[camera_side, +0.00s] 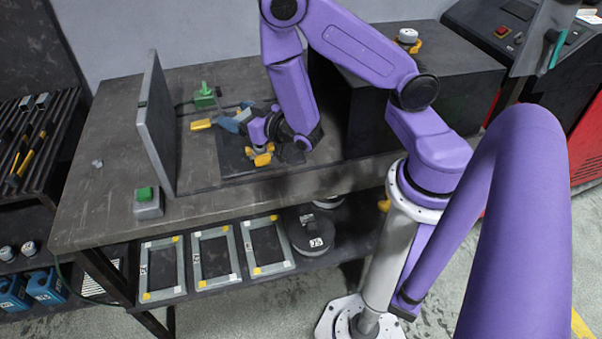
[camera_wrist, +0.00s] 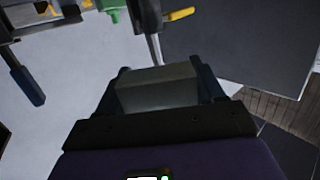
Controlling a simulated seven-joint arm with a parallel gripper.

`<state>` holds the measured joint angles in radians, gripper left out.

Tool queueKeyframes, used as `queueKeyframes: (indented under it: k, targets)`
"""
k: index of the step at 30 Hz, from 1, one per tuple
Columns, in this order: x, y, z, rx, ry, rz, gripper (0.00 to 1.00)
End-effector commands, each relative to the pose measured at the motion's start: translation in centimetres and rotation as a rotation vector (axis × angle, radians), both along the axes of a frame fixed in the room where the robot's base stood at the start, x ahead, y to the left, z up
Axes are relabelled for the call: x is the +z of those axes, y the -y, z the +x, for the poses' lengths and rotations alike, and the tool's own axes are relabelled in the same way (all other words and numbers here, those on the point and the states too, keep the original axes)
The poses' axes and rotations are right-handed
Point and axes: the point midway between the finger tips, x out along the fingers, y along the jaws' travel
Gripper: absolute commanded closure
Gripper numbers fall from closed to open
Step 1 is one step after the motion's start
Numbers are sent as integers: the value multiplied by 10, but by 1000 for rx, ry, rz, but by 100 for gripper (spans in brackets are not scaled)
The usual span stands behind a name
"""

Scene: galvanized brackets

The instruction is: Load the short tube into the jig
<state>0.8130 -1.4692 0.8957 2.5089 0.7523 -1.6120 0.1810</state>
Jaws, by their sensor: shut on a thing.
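The short tube (camera_wrist: 157,91) is a grey, box-shaped piece in the wrist view. It sits between the two dark fingers of my gripper (camera_wrist: 160,78), which is shut on it. In the side view my gripper (camera_side: 240,122) is low over the workbench, among the clamps of the jig. The tube is too small to make out clearly there. The jig shows a green clamp part (camera_side: 204,97) and yellow handles (camera_side: 201,125). In the wrist view a green part (camera_wrist: 110,5) and a yellow handle (camera_wrist: 180,14) lie beyond the tube. I cannot tell whether the tube touches the jig.
An upright grey panel (camera_side: 158,125) stands left of the jig on the workbench (camera_side: 105,185). A green-button box (camera_side: 148,201) is at the front edge. A dark cabinet (camera_side: 440,80) stands on the right. The bench's left end is mostly clear.

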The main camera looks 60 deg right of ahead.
Motion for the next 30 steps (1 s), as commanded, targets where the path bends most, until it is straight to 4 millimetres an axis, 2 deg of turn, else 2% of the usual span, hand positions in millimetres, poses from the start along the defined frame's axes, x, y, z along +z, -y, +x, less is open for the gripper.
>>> queueKeyframes:
  k: [5, 13, 24, 30]
  targets:
    - [-12, -4, -22, -104, -2, -1, 64]
    - [-21, 0, -62, -286, 0, 0, 64]
    - [-19, 15, -129, -540, 1, 0, 64]
    - [-16, 23, -156, -636, 0, 1, 64]
